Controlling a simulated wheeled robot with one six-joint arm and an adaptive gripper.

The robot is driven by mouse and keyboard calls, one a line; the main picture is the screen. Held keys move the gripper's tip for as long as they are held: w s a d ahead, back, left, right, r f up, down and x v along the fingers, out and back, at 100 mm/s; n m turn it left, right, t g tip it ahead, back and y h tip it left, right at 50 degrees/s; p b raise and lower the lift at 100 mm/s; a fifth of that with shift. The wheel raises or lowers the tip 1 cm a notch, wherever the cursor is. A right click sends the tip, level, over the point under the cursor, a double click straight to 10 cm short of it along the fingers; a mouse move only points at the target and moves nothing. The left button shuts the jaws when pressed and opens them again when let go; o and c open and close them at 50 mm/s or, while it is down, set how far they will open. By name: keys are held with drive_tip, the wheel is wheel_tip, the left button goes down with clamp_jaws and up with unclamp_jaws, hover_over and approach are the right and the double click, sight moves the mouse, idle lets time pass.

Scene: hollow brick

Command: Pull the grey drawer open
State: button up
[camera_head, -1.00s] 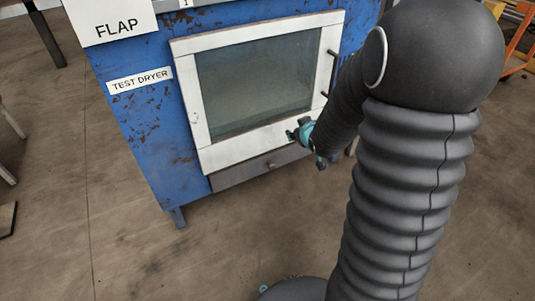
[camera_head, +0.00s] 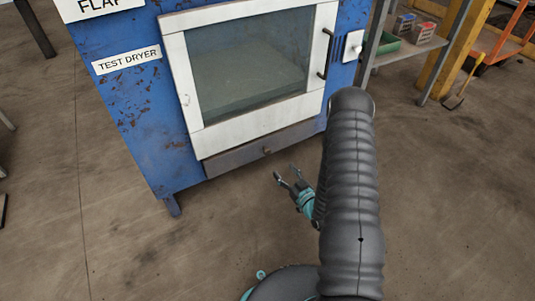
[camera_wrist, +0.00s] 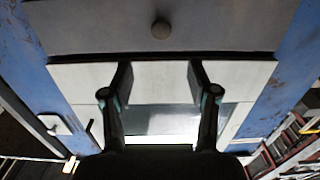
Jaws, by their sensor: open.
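The grey drawer (camera_head: 235,157) is a low strip under the white-framed window door of the blue test dryer. It looks shut, with a small round knob (camera_head: 267,151) at its middle. In the wrist view the drawer (camera_wrist: 215,25) runs along the top, and its knob (camera_wrist: 161,29) stands above the gap between my fingers. My gripper (camera_head: 285,172) is open and empty, just in front of the drawer and slightly right of the knob in the head view. In the wrist view my gripper (camera_wrist: 159,78) has its fingers apart, touching nothing that I can make out.
The white-framed door (camera_head: 247,128) above the drawer is shut, with a dark handle (camera_head: 325,54) at its right. A metal shelf (camera_head: 408,48) with boxes and a green tray stands to the right. The floor in front of the dryer is clear.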

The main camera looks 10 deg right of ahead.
sight(268, 153)
drive_tip(key=x, duration=1.3)
drive_tip(key=shift+s+a+f, duration=0.1)
drive_tip(key=shift+a+f, duration=0.05)
drive_tip(key=shift+f, duration=0.1)
clamp_jaws()
